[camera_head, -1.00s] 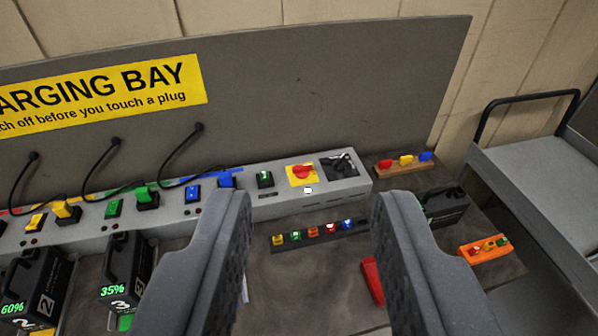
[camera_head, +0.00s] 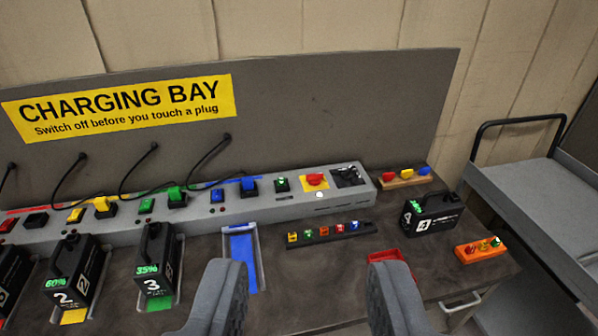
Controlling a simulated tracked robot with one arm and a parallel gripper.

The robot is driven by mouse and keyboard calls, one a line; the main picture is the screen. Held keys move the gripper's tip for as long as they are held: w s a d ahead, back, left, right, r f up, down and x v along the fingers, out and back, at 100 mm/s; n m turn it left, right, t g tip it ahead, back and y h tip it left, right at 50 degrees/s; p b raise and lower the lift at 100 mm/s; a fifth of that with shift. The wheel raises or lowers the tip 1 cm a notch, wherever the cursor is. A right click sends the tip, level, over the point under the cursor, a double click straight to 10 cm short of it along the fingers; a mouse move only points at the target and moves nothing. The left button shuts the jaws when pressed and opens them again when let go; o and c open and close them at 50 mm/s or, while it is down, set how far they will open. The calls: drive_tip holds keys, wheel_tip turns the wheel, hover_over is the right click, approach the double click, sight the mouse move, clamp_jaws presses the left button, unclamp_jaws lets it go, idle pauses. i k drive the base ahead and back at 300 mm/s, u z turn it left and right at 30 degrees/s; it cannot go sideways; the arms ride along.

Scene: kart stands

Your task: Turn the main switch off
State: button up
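The main switch (camera_head: 315,180) is a red rotary knob on a yellow plate, near the right end of the grey charging rail (camera_head: 290,207). Its handle looks roughly level in the picture, but it is too small to read a marking. A small white lamp (camera_head: 319,195) shows just below it. My gripper (camera_head: 305,290) is open and empty, with its two dark grey fingers at the bottom of the view. The fingers are apart from the switch, which stands beyond them and shows in the gap between them.
Black batteries (camera_head: 75,270) stand at the left, and battery 4 (camera_head: 433,217) stands at the right. A strip of coloured pieces (camera_head: 330,237) lies before the rail. A red tray (camera_head: 390,257), an orange block (camera_head: 481,250) and a grey cart (camera_head: 540,190) are at the right.

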sight(313, 178)
drive_tip(key=u, duration=0.15)
drive_tip(key=i, duration=1.5)
drive_tip(key=z, duration=0.3)
